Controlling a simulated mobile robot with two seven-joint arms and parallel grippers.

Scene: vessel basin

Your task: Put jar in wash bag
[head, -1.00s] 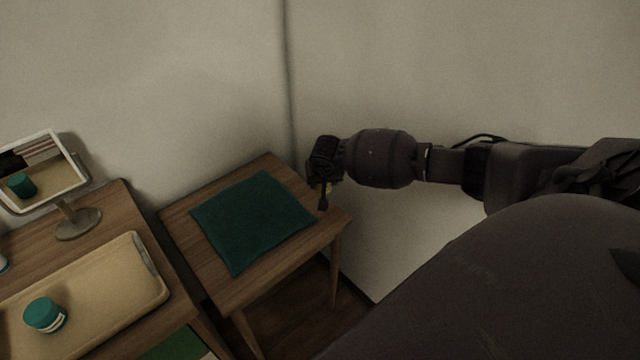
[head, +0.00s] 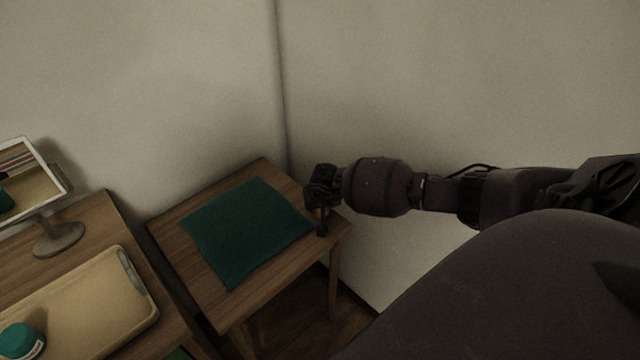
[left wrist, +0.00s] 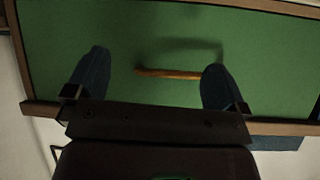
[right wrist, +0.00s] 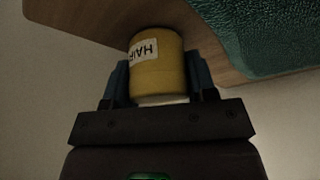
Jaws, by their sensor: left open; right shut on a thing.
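My right gripper (head: 322,218) is at the right corner of the small wooden table. In the right wrist view it is shut on a yellow jar (right wrist: 158,72) with a partly readable "HAIR" label. A flat teal cloth-like piece (head: 245,232) lies on the small table, left of this gripper; I cannot tell if it is the wash bag. Its textured edge shows in the right wrist view (right wrist: 275,35). A teal-lidded jar (head: 22,342) stands on the tray at lower left. My left gripper (left wrist: 154,70) is open and empty before a green panel (left wrist: 110,30).
The small wooden table (head: 185,275) has bare wood around the teal piece. A tan tray (head: 95,300) and a mirror on a stand (head: 58,238) are on the left furniture. The green panel has a wooden handle (left wrist: 168,73). Walls stand close behind the small table.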

